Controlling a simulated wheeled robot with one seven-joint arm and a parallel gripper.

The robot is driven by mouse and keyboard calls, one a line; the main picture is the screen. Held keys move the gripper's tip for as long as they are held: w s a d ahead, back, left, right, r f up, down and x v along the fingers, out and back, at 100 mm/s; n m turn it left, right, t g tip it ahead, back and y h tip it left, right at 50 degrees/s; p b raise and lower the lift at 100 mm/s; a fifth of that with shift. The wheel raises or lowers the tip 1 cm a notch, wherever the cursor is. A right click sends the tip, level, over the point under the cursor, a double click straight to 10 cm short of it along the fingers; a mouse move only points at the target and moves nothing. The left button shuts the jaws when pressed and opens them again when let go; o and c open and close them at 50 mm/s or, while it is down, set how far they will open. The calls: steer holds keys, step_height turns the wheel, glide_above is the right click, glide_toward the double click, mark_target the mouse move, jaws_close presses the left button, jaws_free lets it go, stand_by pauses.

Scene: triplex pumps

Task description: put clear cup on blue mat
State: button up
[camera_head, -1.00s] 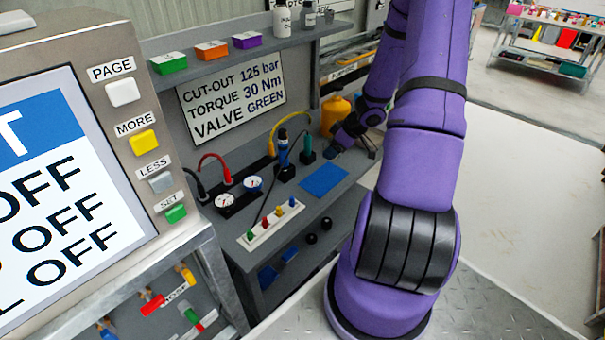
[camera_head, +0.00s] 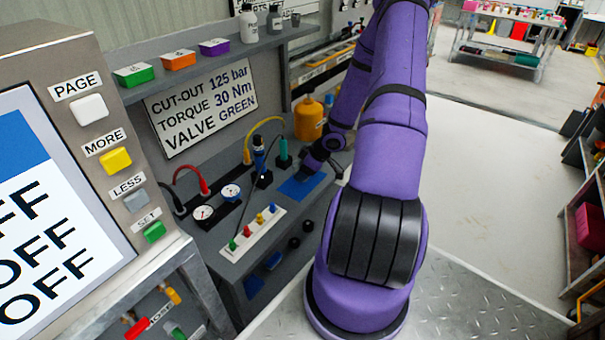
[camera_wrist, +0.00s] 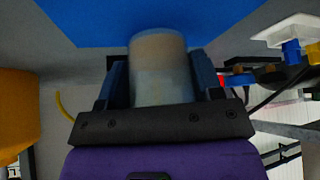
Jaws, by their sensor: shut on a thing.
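The clear cup (camera_wrist: 160,65) is a pale, see-through cylinder between the two fingers of my gripper (camera_wrist: 161,80) in the wrist view. My gripper is shut on it. The blue mat (camera_wrist: 105,18) fills the top of the wrist view, and the cup's far end overlaps it there. Whether the cup touches the mat cannot be told. In the head view the blue mat (camera_head: 298,188) lies flat on the grey bench, and my gripper (camera_head: 308,172) is at its upper right part. The cup cannot be made out in the head view.
An orange bottle (camera_head: 308,120) stands behind my gripper. Left of the mat are a blue-and-black tool (camera_head: 259,158), a green-topped fitting (camera_head: 283,155), gauges (camera_head: 204,212) and a white strip with coloured knobs (camera_head: 252,232). A shelf (camera_head: 215,60) runs above.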

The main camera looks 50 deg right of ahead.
steer(key=shift+f, duration=0.7)
steer(key=shift+f, duration=0.2)
steer(key=o, duration=1)
steer(key=shift+r, duration=0.1)
